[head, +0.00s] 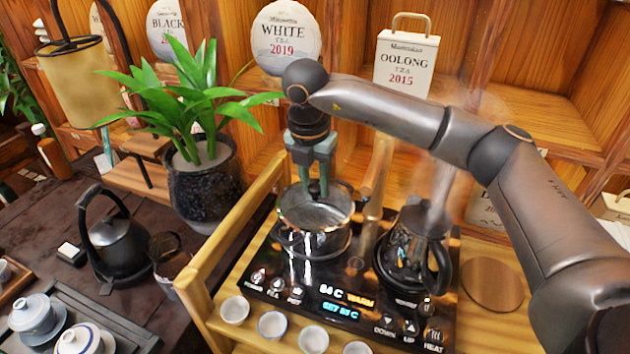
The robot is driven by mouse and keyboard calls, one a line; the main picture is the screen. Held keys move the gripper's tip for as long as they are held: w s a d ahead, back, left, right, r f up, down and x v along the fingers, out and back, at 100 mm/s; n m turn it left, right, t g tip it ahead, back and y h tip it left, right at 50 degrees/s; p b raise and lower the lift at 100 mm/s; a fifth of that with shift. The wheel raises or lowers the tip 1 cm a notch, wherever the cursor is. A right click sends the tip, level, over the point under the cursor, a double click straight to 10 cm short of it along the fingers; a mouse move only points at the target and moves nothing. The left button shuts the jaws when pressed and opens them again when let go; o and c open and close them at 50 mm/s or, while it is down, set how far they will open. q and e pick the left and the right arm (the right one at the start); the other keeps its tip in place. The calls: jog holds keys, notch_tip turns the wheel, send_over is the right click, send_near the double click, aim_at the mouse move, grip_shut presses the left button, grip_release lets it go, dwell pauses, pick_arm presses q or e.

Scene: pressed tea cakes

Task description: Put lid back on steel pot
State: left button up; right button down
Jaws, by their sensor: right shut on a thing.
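My right gripper (314,190) points down over the left side of the cooktop (352,262). It is shut on the lid (318,216), a round, shiny disc with a bright rim; its fingers hide the grasped part. The steel pot (312,246) stands on the cooktop directly below the lid. The lid is over the pot's mouth and hides most of it. I cannot tell whether the lid touches the pot's rim or hangs slightly above it. My left gripper is not in view.
A dark kettle (412,250) stands on the cooktop right of the pot, with steam above it. Several small cups (272,325) line the front. A wooden rail (232,245) and a potted plant (203,185) are at left. A round wooden coaster (491,284) lies at right.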

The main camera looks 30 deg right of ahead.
grip_release()
dwell(0.5)
jog(key=shift+r, duration=0.1)
jog(key=shift+r+p, duration=2.3)
jog(key=shift+r, duration=1.1)
grip_shut()
jog(key=shift+f, duration=0.2)
